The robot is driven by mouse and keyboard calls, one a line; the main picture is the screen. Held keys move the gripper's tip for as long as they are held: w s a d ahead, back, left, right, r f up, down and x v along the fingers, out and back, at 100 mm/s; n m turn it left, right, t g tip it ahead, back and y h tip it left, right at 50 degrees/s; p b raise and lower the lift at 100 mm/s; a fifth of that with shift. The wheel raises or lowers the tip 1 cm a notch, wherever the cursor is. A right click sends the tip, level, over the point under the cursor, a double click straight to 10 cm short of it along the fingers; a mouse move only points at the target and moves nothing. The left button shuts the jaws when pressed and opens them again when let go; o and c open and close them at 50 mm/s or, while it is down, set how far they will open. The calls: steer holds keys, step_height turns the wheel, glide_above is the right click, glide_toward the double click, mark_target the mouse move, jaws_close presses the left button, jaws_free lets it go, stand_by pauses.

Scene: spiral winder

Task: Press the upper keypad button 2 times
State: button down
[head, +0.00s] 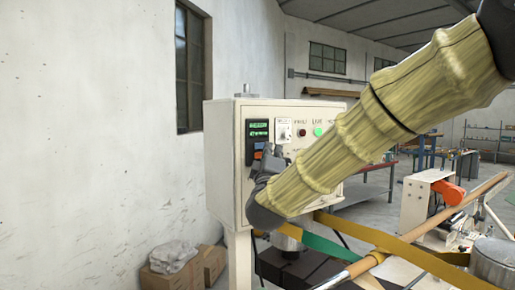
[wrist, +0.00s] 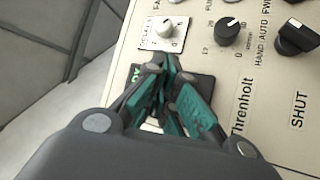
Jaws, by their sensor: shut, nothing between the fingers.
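The control box (head: 225,150) stands beside the wall in the head view. Its black keypad unit (head: 250,128) has green displays at the top. Below them, small orange (head: 259,146) and blue keys show beside my gripper (head: 268,152). In the wrist view, my gripper (wrist: 168,62) is shut and empty, its fingertips over the black unit (wrist: 207,84), with a bit of green lettering to their left. The fingers hide most of the unit and its buttons there. I cannot tell whether the tips touch a button.
The head view shows a red lamp (head: 301,132), a green lamp (head: 318,131), yellow straps (head: 400,250) and cardboard boxes (head: 170,277).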

steer(key=s+d, duration=0.2)
steer(key=s, duration=0.1)
steer(key=shift+s+d+b, duration=0.2)
steer(key=shift+d+b, duration=0.05)
steer(key=shift+b, duration=0.1)
stand_by(0.5)
